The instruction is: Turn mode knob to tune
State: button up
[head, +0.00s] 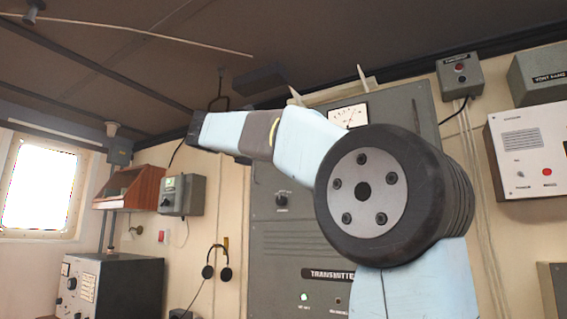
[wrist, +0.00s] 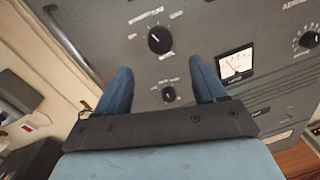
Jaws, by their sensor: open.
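The grey transmitter cabinet (head: 290,245) stands behind my arm in the head view, and its panel (wrist: 225,25) fills much of the wrist view. A small black knob (wrist: 168,95) shows between the two blue fingers of my gripper (wrist: 160,67), with printed marks around it. A larger black knob (wrist: 160,40) with a marked dial sits above it, beyond the fingertips. The lettering is too blurred to tell which is the mode knob or where it points. One cabinet knob (head: 282,200) also shows in the head view. My gripper is open, with nothing between its fingers.
A meter (wrist: 236,65) and another knob (wrist: 309,39) lie right of the fingers. In the head view, headphones (head: 216,263) hang left of the cabinet, near a wall box (head: 182,195) and an orange-brown shelf (head: 130,188). A speaker box (head: 525,150) is at right.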

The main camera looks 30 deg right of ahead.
jog(key=x, duration=0.8)
jog(key=shift+w+d, duration=0.15)
jog(key=shift+d, duration=0.15)
jog(key=shift+c, duration=0.5)
jog(key=c, duration=1)
jog(key=shift+o, duration=0.2)
jog(key=shift+m, duration=0.4)
jog(key=shift+m+y, duration=0.4)
jog(key=shift+m, duration=3)
